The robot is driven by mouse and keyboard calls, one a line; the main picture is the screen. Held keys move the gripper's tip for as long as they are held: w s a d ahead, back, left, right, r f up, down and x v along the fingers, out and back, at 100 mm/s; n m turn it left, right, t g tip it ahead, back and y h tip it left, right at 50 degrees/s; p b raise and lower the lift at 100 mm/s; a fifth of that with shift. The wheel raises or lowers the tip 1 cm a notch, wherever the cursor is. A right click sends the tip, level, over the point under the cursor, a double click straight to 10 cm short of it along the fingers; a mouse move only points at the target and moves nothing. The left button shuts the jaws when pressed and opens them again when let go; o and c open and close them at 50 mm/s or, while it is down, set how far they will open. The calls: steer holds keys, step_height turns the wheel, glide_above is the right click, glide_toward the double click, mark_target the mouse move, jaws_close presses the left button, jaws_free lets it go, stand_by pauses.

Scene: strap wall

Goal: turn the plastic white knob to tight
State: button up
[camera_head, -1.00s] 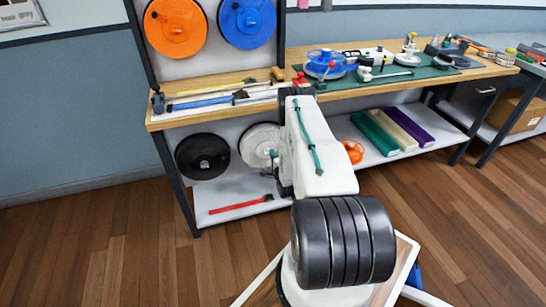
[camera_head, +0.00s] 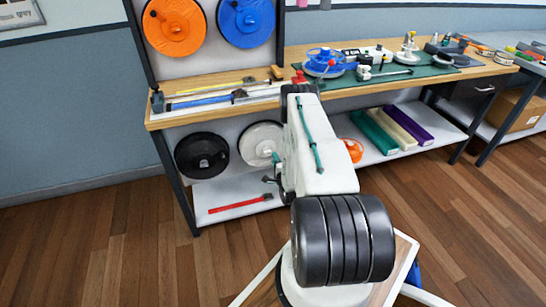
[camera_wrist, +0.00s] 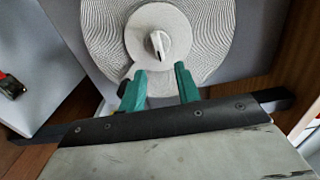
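The white knob (camera_wrist: 158,43) sits at the centre of a white strap reel (camera_wrist: 203,32), and a raised grip bar runs across its face. The reel also shows in the head view (camera_head: 257,145), below the bench top beside a black reel. In the wrist view my gripper (camera_wrist: 160,80) has two green fingers, apart, with nothing between them. The fingertips lie just below the knob in the picture, over the lower part of the reel. I cannot tell whether they touch the reel. In the head view my arm hides the reel's right edge.
The black reel (camera_head: 202,155) hangs to the left. A red tool (camera_head: 240,204) lies on the lower shelf (camera_head: 225,190). An orange reel (camera_head: 172,26) and a blue reel (camera_head: 247,20) hang above the bench top (camera_head: 160,120). The floor at left is clear.

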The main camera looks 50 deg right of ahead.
steer(key=v, duration=0.3)
steer(key=shift+s+a, duration=0.15)
steer(key=shift+s, duration=0.2)
